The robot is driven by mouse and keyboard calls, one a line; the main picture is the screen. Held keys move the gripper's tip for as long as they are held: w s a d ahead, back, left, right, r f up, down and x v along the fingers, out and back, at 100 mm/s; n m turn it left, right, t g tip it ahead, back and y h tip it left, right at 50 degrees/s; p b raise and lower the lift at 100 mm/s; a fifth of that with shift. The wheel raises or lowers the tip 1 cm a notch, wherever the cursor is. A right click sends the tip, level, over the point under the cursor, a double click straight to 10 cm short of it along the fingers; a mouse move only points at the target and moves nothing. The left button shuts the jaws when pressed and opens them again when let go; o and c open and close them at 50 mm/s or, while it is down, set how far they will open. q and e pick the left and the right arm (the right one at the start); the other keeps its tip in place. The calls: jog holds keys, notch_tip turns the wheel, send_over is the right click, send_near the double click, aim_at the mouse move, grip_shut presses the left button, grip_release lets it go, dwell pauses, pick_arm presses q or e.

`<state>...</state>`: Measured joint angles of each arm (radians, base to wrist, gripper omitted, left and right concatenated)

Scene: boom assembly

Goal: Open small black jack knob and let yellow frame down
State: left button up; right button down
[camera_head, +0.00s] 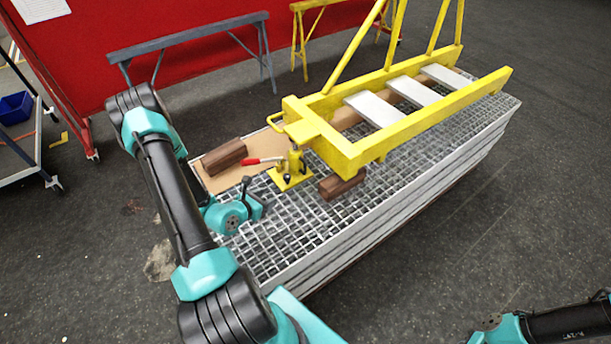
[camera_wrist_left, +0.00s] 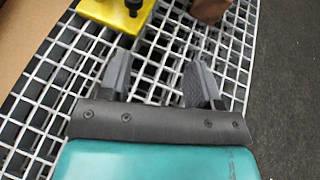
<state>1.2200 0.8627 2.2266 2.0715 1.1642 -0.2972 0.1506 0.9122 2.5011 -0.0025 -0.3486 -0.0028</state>
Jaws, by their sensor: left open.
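The yellow frame (camera_head: 430,122) stands raised over the grating, with its near end plate above the yellow jack (camera_head: 295,162). I cannot tell whether they touch. The jack has a red-tipped handle (camera_head: 262,161) pointing left and a small black knob (camera_head: 287,178) low on its front. The yellow jack base (camera_wrist_left: 112,12) and a black knob-like part (camera_wrist_left: 133,6) show at the top of the left wrist view. My left gripper (camera_head: 262,204) is low over the grating, left of and nearer than the jack. Its fingers (camera_wrist_left: 160,82) are open with only grating between them. My right gripper is out of view.
A brown wooden block (camera_head: 342,184) lies right of the jack, another (camera_head: 224,157) left of it on a cardboard sheet (camera_head: 215,182). The metal grating (camera_head: 300,222) is bare in front. Grey (camera_head: 190,37) and yellow trestles (camera_head: 305,40) stand behind.

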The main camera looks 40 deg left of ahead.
aim_at(286, 177)
pick_arm(q)
jog(key=a+n+y, duration=0.1)
jog(key=a, duration=0.1)
jog(key=shift+w+a+y, duration=0.15)
jog(key=shift+a+y, duration=0.15)
jog(key=shift+a, duration=0.1)
jog(key=x, duration=1.7)
jog(key=shift+w, duration=0.2)
jog(key=c, duration=0.9)
